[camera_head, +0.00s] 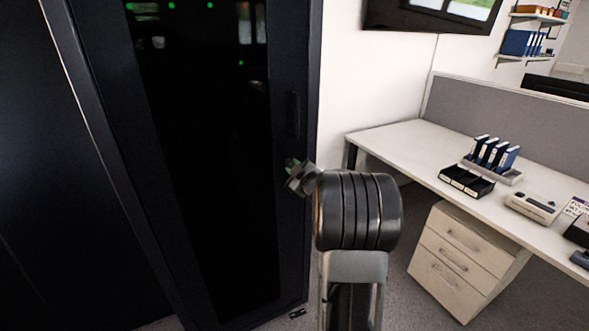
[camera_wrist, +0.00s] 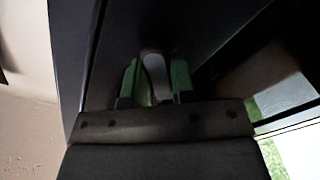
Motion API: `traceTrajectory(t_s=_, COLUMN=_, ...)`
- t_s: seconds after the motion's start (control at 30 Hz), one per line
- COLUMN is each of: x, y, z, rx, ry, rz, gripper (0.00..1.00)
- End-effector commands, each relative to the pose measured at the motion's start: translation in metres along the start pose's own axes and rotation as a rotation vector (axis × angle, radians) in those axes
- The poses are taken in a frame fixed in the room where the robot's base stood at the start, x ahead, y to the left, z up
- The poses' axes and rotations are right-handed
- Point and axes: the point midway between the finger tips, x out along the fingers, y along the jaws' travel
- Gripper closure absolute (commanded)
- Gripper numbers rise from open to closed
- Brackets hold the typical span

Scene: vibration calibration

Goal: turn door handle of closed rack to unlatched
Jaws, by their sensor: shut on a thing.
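The closed rack (camera_head: 300,60) is a tall black cabinet with a dark glass door at the left of the head view. A dark upright handle piece (camera_head: 293,115) shows near the door's right edge. My gripper (camera_head: 293,166) is at the door just below that piece. In the wrist view, my gripper's green-padded fingers (camera_wrist: 156,84) are shut on a grey, rounded door handle (camera_wrist: 154,66), one finger on each side. The handle's lower part is hidden behind the gripper body. I cannot tell its exact turn angle.
A white desk (camera_head: 420,150) with blue binders (camera_head: 492,152) and a black tray (camera_head: 466,181) stands at the right. A white drawer unit (camera_head: 465,255) is under it. Bare floor shows between the rack and the drawers. A screen (camera_head: 432,14) hangs on the wall.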

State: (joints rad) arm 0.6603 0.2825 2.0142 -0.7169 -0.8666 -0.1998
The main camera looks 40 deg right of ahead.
Motion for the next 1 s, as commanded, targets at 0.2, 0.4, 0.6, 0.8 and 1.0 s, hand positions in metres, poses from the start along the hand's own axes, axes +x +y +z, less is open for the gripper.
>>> traceTrajectory(t_s=0.2, x=0.0000, y=0.0008, z=-0.0009, rx=0.207, ry=0.000, rz=0.000, gripper=1.00)
traceTrajectory(t_s=0.4, x=0.0000, y=0.0009, z=-0.0012, rx=0.384, ry=0.000, rz=0.000, gripper=1.00)
traceTrajectory(t_s=0.6, x=0.0000, y=0.0003, z=-0.0006, rx=0.533, ry=-0.001, rz=-0.001, gripper=1.00)
traceTrajectory(t_s=0.8, x=-0.0001, y=0.0002, z=-0.0005, rx=0.639, ry=0.000, rz=-0.001, gripper=1.00)
traceTrajectory(t_s=1.0, x=0.0000, y=0.0000, z=-0.0004, rx=0.702, ry=0.000, rz=0.000, gripper=1.00)
